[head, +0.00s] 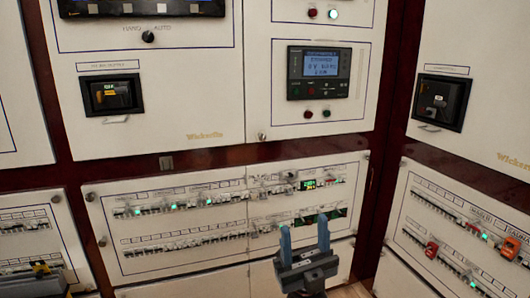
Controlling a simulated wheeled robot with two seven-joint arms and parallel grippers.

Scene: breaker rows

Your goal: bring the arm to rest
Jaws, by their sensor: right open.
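My right gripper (304,240) is at the bottom centre of the head view, with its two blue fingers pointing up and apart. It is open, with nothing between the fingers. It stands in front of the lower middle panel (107,235), which carries two breaker rows. The upper breaker row (190,205) runs above the fingertips. The lower breaker row (185,240) is partly hidden behind the fingers. I cannot tell whether the fingers touch the panel.
A controller with a lit screen (319,65) is above. A dark square breaker unit (111,95) is at the upper left, and another (440,101) at the right. The right panel (460,215) has breaker rows with red pieces (431,249). Dark red frame posts separate the panels.

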